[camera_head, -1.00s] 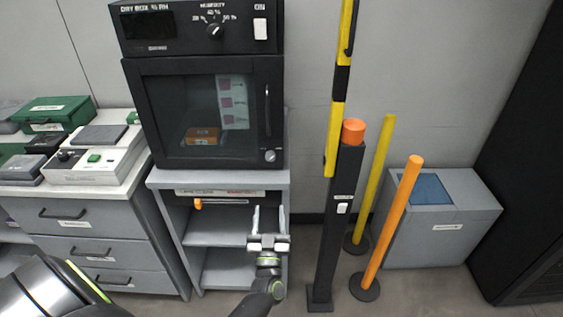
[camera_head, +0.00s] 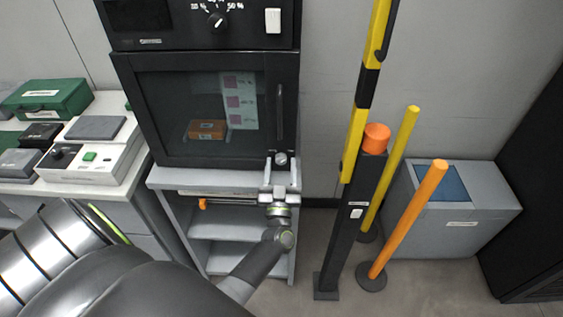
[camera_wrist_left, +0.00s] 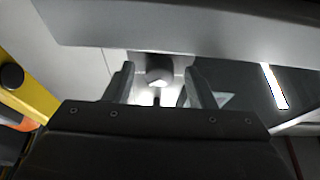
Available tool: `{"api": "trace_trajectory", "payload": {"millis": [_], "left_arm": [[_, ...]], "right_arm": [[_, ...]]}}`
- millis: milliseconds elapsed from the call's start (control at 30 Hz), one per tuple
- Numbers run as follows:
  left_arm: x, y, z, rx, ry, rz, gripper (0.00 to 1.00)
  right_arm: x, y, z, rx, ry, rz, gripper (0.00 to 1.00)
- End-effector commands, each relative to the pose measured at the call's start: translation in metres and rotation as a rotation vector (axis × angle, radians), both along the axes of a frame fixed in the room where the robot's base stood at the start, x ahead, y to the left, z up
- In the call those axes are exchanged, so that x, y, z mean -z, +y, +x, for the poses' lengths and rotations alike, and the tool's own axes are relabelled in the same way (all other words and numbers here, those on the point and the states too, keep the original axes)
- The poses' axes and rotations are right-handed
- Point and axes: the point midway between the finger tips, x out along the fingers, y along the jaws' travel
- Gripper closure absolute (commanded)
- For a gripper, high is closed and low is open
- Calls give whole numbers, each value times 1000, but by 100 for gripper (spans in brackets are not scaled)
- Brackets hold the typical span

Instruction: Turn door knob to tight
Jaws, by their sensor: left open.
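The dry box is a black cabinet (camera_head: 165,120) with a dark glass door and a vertical handle (camera_head: 280,113). Its small round silver door knob (camera_head: 280,158) sits at the door's lower right corner. My left gripper (camera_head: 281,164) is open, with its two fingers pointing up on either side of the knob. In the left wrist view the knob (camera_wrist_left: 159,75) appears between the two spread fingers (camera_wrist_left: 158,88), with gaps at both sides. My right gripper is out of view.
The box stands on a grey shelf unit (camera_head: 170,181). A black post with an orange top (camera_head: 376,138), a yellow pole (camera_head: 395,150) and an orange pole (camera_head: 410,215) stand to the right. A drawer cabinet (camera_head: 135,178) with instruments is at left.

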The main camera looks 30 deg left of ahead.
Motion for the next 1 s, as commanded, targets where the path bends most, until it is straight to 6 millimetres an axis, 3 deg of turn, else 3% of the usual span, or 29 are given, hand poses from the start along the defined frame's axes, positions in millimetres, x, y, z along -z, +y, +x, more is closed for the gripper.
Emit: {"api": "trace_trajectory", "payload": {"millis": [167,500,1000], "left_arm": [[0,0,0,0,0,0,50],[0,0,0,0,0,0,93],[0,-2,1,0,-70,-116,95]], "right_arm": [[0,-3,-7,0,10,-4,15],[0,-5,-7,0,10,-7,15],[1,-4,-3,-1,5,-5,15]]}}
